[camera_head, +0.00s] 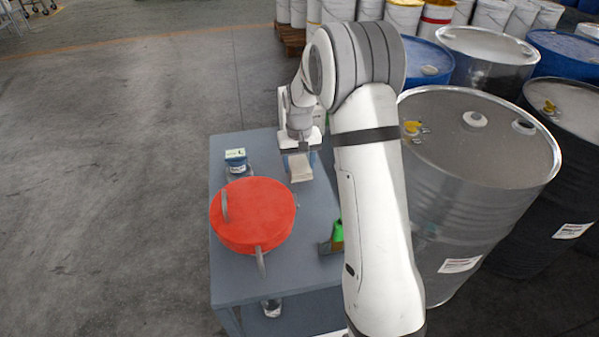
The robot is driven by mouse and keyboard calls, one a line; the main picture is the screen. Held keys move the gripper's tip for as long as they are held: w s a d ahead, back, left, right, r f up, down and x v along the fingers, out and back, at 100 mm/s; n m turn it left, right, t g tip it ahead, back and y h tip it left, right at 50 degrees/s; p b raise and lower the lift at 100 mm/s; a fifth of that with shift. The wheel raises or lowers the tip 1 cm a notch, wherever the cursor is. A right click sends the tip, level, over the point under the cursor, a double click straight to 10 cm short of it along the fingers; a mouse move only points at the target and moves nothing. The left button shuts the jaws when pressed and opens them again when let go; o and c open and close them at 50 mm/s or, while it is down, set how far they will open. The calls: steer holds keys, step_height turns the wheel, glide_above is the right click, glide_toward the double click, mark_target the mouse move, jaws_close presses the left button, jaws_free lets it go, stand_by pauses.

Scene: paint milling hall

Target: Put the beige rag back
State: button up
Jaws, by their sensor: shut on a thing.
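The beige rag (300,168) is a small pale block-shaped bundle over the far part of the grey-blue table. My gripper (299,153) points down and is shut on it. I cannot tell whether the rag touches the table top or hangs just above it. My arm comes in from the lower right and hides part of the table's right side. A round red container (252,214) stands on the table, nearer and to the left of the rag, apart from it.
The table (225,282) also bears a small jar with a pale green top (236,161) at the far left and a green object (337,232) at the right, partly behind my arm. A large steel drum (480,150) stands close on the right. The floor (110,190) at left is clear.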

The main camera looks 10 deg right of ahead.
mark_target(299, 165)
steer(key=shift+f, duration=1.8)
steer(key=shift+f, duration=0.1)
steer(key=o, duration=0.9)
steer(key=shift+o, duration=0.2)
